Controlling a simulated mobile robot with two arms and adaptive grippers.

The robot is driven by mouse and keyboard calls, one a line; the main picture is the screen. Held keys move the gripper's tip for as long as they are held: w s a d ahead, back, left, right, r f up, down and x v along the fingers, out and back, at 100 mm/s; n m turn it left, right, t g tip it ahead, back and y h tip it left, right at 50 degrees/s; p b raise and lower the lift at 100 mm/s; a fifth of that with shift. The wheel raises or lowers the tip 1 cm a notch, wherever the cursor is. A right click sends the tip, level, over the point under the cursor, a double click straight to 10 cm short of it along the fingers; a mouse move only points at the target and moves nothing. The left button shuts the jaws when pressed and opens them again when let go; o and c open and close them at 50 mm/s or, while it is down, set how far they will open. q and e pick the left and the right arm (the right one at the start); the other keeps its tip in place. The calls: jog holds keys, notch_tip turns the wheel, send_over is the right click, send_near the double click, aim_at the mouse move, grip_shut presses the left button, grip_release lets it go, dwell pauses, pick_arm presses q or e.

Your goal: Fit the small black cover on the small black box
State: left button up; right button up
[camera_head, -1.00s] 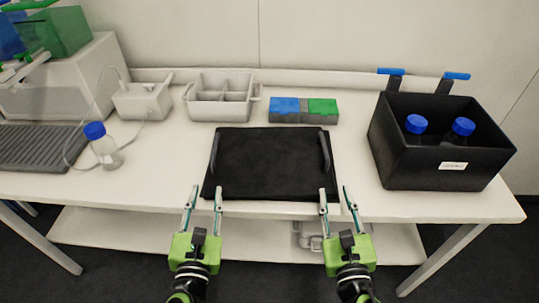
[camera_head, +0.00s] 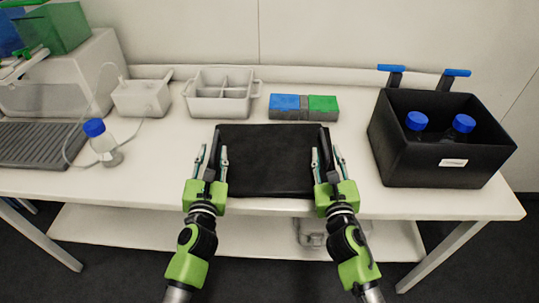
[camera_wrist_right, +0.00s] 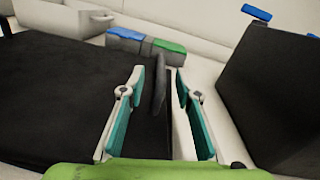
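The small black cover (camera_head: 270,160) lies flat on the white table, a dark slab with an upright handle on its left and right sides. The small black box (camera_head: 435,165) stands open at the right with two blue-capped bottles inside. My left gripper (camera_head: 210,150) is open at the cover's left handle, its fingers on either side of it. My right gripper (camera_head: 327,152) is open at the right handle (camera_wrist_right: 158,92); the right wrist view shows this handle between the spread fingers, apart from the outer finger. Contact at the left handle cannot be told.
Blue and green blocks (camera_head: 303,107) and a white divided tray (camera_head: 221,107) stand behind the cover. A blue-capped bottle (camera_head: 105,147) and a grey-ridged device (camera_head: 35,145) are at the left. Blue-tipped posts (camera_head: 455,80) rise behind the box. Table between cover and box is clear.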

pick_arm(q)
jog(key=shift+w, duration=0.4)
pick_arm(e)
jog(key=shift+w, duration=0.4)
pick_arm(q)
grip_shut()
pick_arm(e)
grip_shut()
pick_arm(q)
jog(key=shift+r, duration=0.2)
pick_arm(e)
jog(key=shift+r, duration=0.2)
